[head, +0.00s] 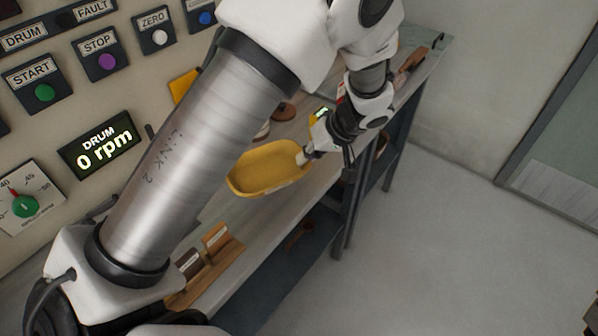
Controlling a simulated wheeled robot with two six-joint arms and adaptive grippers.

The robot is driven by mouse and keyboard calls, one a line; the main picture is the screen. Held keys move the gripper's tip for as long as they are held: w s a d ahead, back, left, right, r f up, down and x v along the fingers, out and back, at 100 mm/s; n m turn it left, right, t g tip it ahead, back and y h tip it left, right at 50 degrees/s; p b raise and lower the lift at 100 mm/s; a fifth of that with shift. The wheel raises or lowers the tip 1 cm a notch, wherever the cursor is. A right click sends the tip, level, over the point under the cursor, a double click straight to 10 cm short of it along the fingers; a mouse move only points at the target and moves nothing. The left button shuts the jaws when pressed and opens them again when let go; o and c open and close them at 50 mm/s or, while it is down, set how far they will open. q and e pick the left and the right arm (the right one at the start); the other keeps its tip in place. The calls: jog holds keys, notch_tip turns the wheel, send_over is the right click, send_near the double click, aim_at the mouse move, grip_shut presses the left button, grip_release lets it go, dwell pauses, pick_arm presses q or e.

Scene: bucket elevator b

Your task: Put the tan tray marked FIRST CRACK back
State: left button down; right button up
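A yellow-tan, shallow oval tray (266,168) shows over the bench, at the middle of the head view. No FIRST CRACK marking can be read on it. My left gripper (308,152) is at the tray's right end, with its fingers around a small pale tab there. It looks shut on this tab, though the fingers are small in view. I cannot tell whether the tray touches the bench top. My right gripper is out of view.
A wooden rack (205,275) with labelled brown and tan pieces stands on the bench (325,185), partly behind my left arm. Small brown round items lie behind the tray. A control panel (60,130) reading 0 rpm is at left. The floor at right is clear.

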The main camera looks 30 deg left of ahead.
pick_arm(q)
notch_tip(320, 180, down, 7)
jog(key=shift+r+p, duration=0.15)
jog(key=shift+p, duration=0.4)
jog(key=shift+f+b, duration=0.25)
jog(key=shift+b, duration=0.1)
jog(key=c, duration=1.3)
grip_release()
jog(key=shift+r, duration=0.1)
